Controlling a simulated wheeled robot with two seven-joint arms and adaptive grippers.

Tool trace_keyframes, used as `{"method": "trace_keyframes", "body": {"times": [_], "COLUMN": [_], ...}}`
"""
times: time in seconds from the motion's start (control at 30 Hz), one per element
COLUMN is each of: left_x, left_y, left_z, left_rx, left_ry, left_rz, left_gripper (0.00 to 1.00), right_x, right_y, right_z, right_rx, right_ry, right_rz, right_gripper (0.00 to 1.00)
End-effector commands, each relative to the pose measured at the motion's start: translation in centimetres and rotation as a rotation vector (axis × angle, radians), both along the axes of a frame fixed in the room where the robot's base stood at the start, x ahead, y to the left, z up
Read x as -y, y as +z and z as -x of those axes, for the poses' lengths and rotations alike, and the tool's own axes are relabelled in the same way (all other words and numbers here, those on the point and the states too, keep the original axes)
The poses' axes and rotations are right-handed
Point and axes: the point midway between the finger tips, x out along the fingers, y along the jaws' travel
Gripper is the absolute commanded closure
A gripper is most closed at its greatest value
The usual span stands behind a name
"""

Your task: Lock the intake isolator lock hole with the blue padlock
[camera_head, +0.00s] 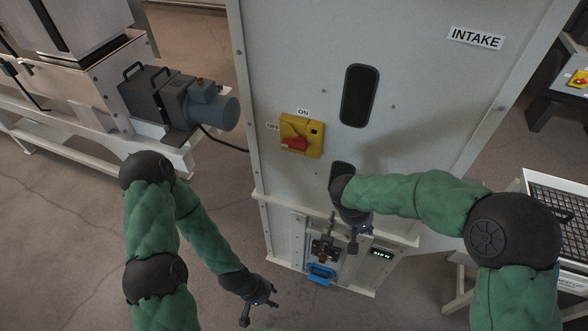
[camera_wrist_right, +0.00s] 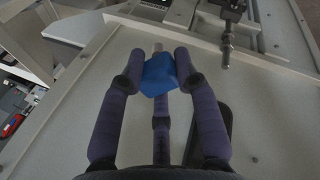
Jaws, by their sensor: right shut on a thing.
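The yellow intake isolator (camera_head: 301,135) with its red handle is on the front of the grey INTAKE cabinet, between ON and OFF labels. A small dark spot shows on its right side; I cannot tell if it is the lock hole. My right gripper (camera_head: 342,232) is below and to the right of the isolator, clear of it. In the right wrist view, its fingers are shut on the blue padlock (camera_wrist_right: 158,73), whose grey shackle stands out beyond the fingers. The padlock cannot be made out in the head view. My left gripper (camera_head: 259,304) is open and empty, low beside the cabinet.
A motor (camera_head: 200,106) stands at left. The cabinet face around the isolator is clear.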

Motion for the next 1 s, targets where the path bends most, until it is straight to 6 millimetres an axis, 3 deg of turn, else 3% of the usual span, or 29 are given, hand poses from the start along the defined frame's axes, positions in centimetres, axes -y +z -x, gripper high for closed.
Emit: {"method": "trace_keyframes", "body": {"times": [0.27,0.43,0.6,0.8,1.0], "left_x": [0.0,0.0,0.0,0.0,0.0], "left_y": [-0.8,-1.2,-1.5,-1.7,-1.7], "left_z": [0.0,0.0,0.0,0.0,0.0], "left_rx": [0.000,0.000,0.000,0.000,0.000], "left_ry": [-0.001,-0.001,0.000,0.000,0.000], "left_rz": [0.000,0.000,0.000,0.000,0.000], "left_gripper": [0.60,0.60,0.60,0.60,0.60], "right_x": [-3.3,-8.6,-14.1,-18.0,-18.9], "right_y": [5.5,11.4,16.4,19.5,20.2], "right_z": [-2.6,-4.6,-4.7,-3.8,-3.5], "right_rx": [0.270,0.538,0.747,0.874,0.904], "right_ry": [0.307,0.499,0.646,0.743,0.767], "right_rz": [0.453,0.704,0.808,0.837,0.840], "right_gripper": [1.00,1.00,1.00,1.00,1.00]}}
